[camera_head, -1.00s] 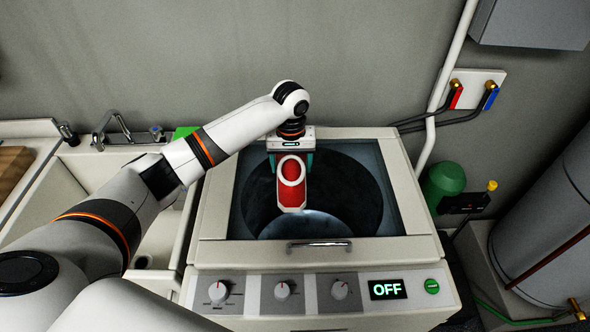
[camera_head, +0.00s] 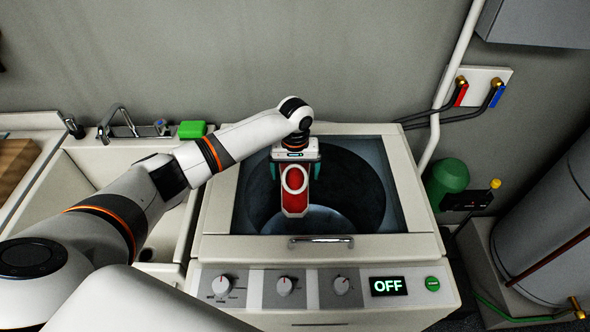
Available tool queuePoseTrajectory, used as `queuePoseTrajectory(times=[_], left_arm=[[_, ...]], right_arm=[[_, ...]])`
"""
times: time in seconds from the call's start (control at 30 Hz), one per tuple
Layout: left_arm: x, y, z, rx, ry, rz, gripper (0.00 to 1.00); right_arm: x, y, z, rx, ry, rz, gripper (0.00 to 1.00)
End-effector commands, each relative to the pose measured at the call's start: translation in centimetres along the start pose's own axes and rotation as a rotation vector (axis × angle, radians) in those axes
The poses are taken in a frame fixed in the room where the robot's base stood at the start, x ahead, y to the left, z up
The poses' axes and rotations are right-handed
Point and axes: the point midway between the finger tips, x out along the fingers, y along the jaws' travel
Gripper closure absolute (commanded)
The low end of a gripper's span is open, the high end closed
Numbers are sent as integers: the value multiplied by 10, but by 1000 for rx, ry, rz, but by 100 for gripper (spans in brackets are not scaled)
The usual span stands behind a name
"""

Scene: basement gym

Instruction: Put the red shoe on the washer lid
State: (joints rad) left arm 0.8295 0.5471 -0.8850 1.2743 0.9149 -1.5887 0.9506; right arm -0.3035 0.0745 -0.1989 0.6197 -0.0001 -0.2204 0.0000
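The red shoe (camera_head: 294,199) has a white rim around its opening and hangs toe toward me over the washer. My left gripper (camera_head: 295,164) is above and behind it, with teal fingers on either side of the shoe's far end. The fingers appear shut on the shoe. The washer lid (camera_head: 225,247) is closed, with a pale frame, a dark glass window and a metal handle at the front. The shoe is over the glass; I cannot tell whether it touches. My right gripper is not in view.
The washer's front panel has knobs, a display reading OFF (camera_head: 388,287) and a green button (camera_head: 432,284). A sink with a faucet (camera_head: 118,124) and a green block (camera_head: 192,129) is at left. Pipes, a green tank (camera_head: 446,181) and a grey cylinder (camera_head: 548,232) are at right.

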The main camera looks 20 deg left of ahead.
Motion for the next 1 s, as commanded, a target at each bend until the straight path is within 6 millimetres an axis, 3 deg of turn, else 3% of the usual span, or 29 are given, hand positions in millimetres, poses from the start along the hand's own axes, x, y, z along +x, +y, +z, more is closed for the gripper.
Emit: queuePoseTrajectory(times=[0.27, 0.8, 1.0], left_arm=[[-6, 0, 0, 1, -1, -1, 5], [-106, -1, 1, 0, -3, -2, 5], [-121, 0, 0, 0, 1, -1, 5]], right_arm=[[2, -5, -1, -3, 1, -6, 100], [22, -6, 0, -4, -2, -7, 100], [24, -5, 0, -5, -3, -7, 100]])
